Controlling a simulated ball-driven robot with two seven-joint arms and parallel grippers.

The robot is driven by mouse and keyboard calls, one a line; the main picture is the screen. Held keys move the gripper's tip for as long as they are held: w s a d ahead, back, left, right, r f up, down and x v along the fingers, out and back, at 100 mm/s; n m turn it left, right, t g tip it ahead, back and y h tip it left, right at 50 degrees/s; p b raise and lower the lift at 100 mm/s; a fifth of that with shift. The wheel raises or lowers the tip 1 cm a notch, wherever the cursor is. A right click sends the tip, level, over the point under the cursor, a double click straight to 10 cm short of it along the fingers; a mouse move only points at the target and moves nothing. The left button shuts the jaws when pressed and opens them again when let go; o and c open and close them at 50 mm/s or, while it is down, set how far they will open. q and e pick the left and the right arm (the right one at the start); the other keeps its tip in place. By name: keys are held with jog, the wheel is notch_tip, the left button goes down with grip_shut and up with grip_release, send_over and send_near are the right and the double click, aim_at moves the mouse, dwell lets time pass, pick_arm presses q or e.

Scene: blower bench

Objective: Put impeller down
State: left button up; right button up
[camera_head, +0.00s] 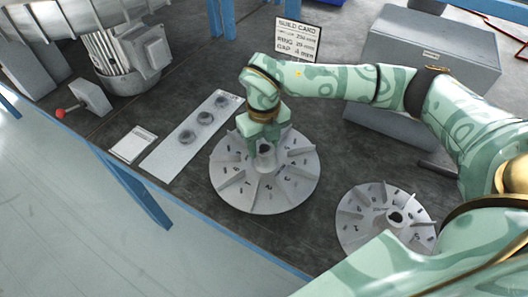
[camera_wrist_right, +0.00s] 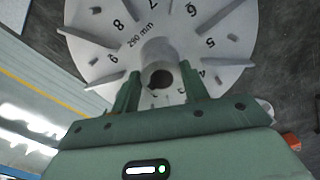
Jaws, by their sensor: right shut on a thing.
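A large grey finned impeller (camera_head: 298,182) is at the middle of the bench in the head view. My right gripper (camera_head: 263,147) comes down on it from above and is shut on its central hub. The right wrist view shows the impeller (camera_wrist_right: 110,45) with printed numbers and "290 mm" on its face. The gripper's fingers (camera_wrist_right: 160,85) are on either side of the hub. The impeller looks flat and level, but I cannot tell whether its underside touches the bench. A smaller finned impeller (camera_head: 370,222) lies apart at the right. My left gripper is not in view.
A light plate with several rings (camera_head: 165,155) and a white pad (camera_head: 133,144) lie left of the impeller. A motor unit (camera_head: 130,50) stands behind them. A build card (camera_head: 296,42) and a grey box (camera_head: 435,45) stand at the back. The dark bench (camera_head: 240,225) ends close in front.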

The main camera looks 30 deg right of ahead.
aim_at(265, 154)
notch_tip(265, 154, down, 3)
jog(key=shift+s+d+f+b, duration=0.1)
jog(key=shift+b, duration=0.55)
jog(key=shift+f, duration=0.2)
jog(key=shift+r, duration=0.1)
jog(key=shift+f, duration=0.2)
jog(key=o, duration=1.2)
